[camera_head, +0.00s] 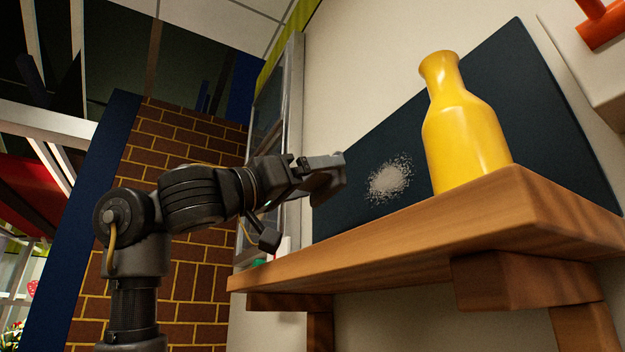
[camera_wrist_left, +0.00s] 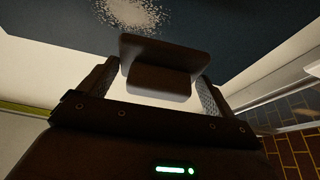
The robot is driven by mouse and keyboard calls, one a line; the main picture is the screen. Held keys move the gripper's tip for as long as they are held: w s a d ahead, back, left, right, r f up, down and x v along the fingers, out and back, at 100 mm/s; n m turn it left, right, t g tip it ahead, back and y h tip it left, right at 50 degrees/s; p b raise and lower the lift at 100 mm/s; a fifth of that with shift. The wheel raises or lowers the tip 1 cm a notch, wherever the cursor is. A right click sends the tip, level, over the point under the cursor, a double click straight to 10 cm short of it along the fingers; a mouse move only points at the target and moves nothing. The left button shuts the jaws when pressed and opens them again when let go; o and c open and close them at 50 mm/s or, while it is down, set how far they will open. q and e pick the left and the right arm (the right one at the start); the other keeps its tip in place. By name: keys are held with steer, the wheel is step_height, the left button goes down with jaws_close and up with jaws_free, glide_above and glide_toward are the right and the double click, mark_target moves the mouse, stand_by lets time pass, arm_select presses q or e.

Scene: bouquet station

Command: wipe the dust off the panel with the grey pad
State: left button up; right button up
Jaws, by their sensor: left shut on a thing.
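The dark blue panel (camera_head: 541,125) stands against the wall behind the wooden shelf. A pale patch of dust (camera_head: 390,179) lies on it, left of the yellow vase; the dust also shows at the top of the left wrist view (camera_wrist_left: 132,14). My left gripper (camera_head: 335,165) is shut on the pad (camera_wrist_left: 158,68), which looks dark brown-grey here. In the head view the pad (camera_head: 325,186) is at the panel's left part, left of the dust and apart from it. I cannot tell whether the pad touches the panel. My right gripper is not in view.
A yellow vase (camera_head: 462,130) stands on the wooden shelf (camera_head: 400,240), in front of the panel and right of the dust. A small green thing (camera_head: 262,262) is at the shelf's left end. An orange object (camera_head: 601,27) is at the upper right.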

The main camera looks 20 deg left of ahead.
arm_select(q)
steer(key=shift+w+d+r+p, duration=0.2)
steer(key=shift+w+p, duration=0.1)
steer(key=shift+p, duration=0.2)
steer(key=w+d+p, duration=0.2)
steer(key=w, duration=0.1)
steer(key=shift+d+f, duration=0.1)
steer(key=shift+d, duration=0.2)
steer(key=shift+w+d+p, duration=0.25)
steer(key=shift+w+p, duration=0.1)
steer(key=shift+p, duration=0.15)
steer(key=shift+f, duration=0.1)
steer(key=shift+w+d+p, duration=0.35)
steer(key=shift+w+d, duration=0.35)
steer(key=shift+w, duration=0.1)
steer(key=shift+s, duration=0.1)
